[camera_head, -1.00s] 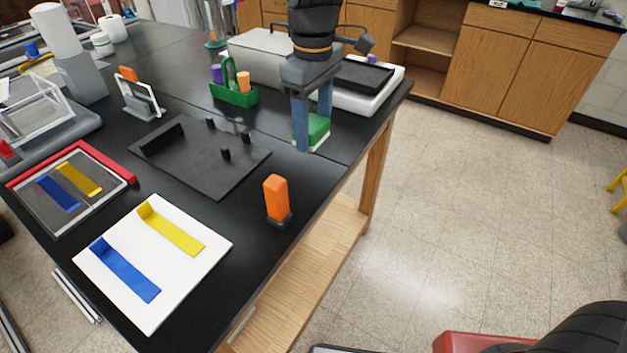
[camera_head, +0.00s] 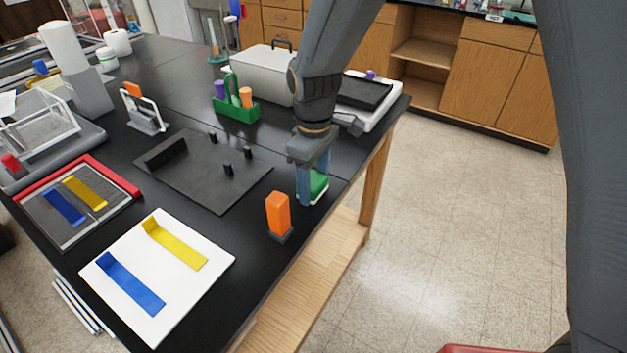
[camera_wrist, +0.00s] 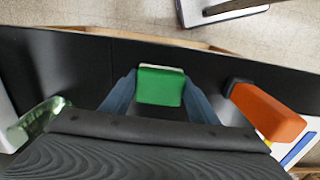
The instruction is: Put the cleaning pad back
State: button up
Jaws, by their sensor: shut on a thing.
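The cleaning pad (camera_head: 318,187) is a green block with a pale layer on one side. It also shows in the wrist view (camera_wrist: 160,86), between the two blue fingers. My gripper (camera_head: 312,190) is shut on the pad, near the right edge of the black table (camera_head: 170,100). The fingers hide part of the pad in the head view. I cannot tell whether the pad touches the tabletop. An orange block on a dark base (camera_head: 278,214) stands to the left and nearer the front; it also shows at the right in the wrist view (camera_wrist: 266,112).
A black plate with pegs (camera_head: 215,185) lies left of my gripper. A white board (camera_head: 205,262) with yellow and blue strips lies in front. A green caddy (camera_head: 237,108) and a white tray device (camera_head: 385,112) stand behind. Floor lies beyond the right edge.

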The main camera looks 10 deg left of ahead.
aim_at(314, 180)
jog(key=shift+f, duration=0.1)
jog(key=o, duration=1.1)
notch_tip(314, 180, up, 12)
jog(key=b, duration=0.3)
jog(key=s+d+f+m, duration=0.3)
jog(key=d+m, duration=0.1)
jog(key=d, duration=0.5)
jog(key=s+d+f+m, duration=0.3)
jog(key=d+m, duration=0.2)
jog(key=d, duration=0.4)
jog(key=s+d+f+m+t, duration=0.1)
jog(key=s+d+f+m, duration=0.2)
jog(key=d, duration=0.7)
jog(key=shift+f+m, duration=0.2)
jog(key=shift+m, duration=0.6)
